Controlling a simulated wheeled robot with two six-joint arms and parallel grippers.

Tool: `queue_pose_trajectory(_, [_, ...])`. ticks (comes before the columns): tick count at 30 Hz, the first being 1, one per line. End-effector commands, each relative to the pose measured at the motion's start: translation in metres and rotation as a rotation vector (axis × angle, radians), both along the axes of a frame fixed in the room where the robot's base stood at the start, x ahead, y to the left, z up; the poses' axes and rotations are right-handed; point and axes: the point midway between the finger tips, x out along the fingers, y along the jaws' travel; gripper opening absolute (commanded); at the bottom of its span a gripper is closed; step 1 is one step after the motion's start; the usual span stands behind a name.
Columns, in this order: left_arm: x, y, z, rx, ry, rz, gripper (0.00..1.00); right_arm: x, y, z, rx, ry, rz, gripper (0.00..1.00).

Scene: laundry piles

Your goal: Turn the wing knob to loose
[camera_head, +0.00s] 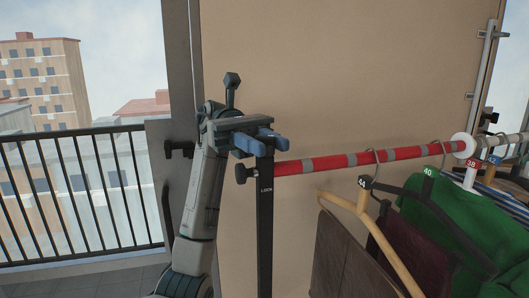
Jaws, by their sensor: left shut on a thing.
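A dark wing-shaped knob (242,174) sticks out to the left of a black upright post (265,225), in line with a red-and-grey striped rail (365,158). A small white label reading LOCK sits on the post just below the knob's level. My left gripper (262,142), with blue fingertips, is shut at the top of the post, just above and to the right of this knob. Its fingers appear to straddle the post top, and they hide what lies between them. The visible knob stands clear below the fingers. My right gripper is out of view.
Hangers with a green garment (430,215), a maroon one (415,240) and a brown one (348,262) hang at the lower right. A white round collar (462,145) sits at the rail's far end. A tan panel (350,70) stands behind. A black railing (85,195) is at the left.

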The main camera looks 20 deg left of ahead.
Motion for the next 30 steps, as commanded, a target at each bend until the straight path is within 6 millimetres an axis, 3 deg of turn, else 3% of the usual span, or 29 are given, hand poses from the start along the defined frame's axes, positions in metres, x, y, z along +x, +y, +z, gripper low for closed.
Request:
queue_pose_trajectory(17, [-0.0001,-0.0001,-0.0004,0.000,0.000,-0.032,0.05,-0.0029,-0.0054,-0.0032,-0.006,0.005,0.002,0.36])
queue_pose_trajectory(18, [-0.0001,-0.0001,-0.0004,0.001,0.001,-0.032,0.34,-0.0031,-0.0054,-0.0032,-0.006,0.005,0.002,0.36])
queue_pose_trajectory(20, [0.0000,-0.0001,-0.0004,0.001,0.001,-0.032,0.46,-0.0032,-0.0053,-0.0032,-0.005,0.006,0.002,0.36])
queue_pose_trajectory(30, [0.0000,-0.0001,0.0010,0.000,0.000,-0.031,0.48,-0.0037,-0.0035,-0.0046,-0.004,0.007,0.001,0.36])
